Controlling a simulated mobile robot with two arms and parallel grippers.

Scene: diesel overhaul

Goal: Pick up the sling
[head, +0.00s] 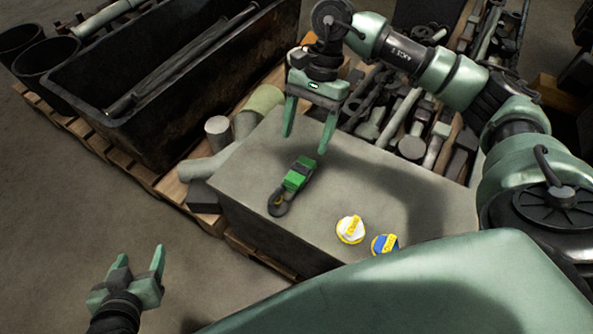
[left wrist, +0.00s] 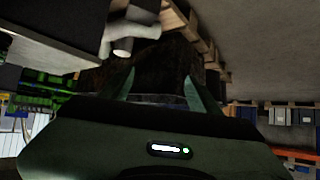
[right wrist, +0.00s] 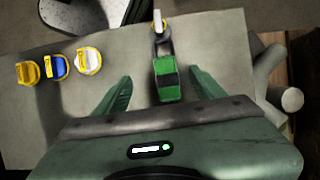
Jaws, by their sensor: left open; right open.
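The sling (head: 297,177) is a green bundle with a dark hook at its near end. It lies on the top of a grey block (head: 240,180), and it also shows in the right wrist view (right wrist: 167,82). My right gripper (head: 306,143) is open and empty above the block, just beyond the sling in the head view. In the right wrist view the sling lies between the two fingers' lines, apart from both. My left gripper (head: 141,254) is open and empty, low at the left front, away from the block; its fingers also show in the left wrist view (left wrist: 160,76).
A white-and-yellow disc (head: 350,229) and a blue-and-yellow disc (head: 384,244) lie on the block near the sling. A third, yellow disc (right wrist: 27,72) shows in the right wrist view. A dark open trough (head: 130,112) stands left; metal parts crowd behind. Floor at left is clear.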

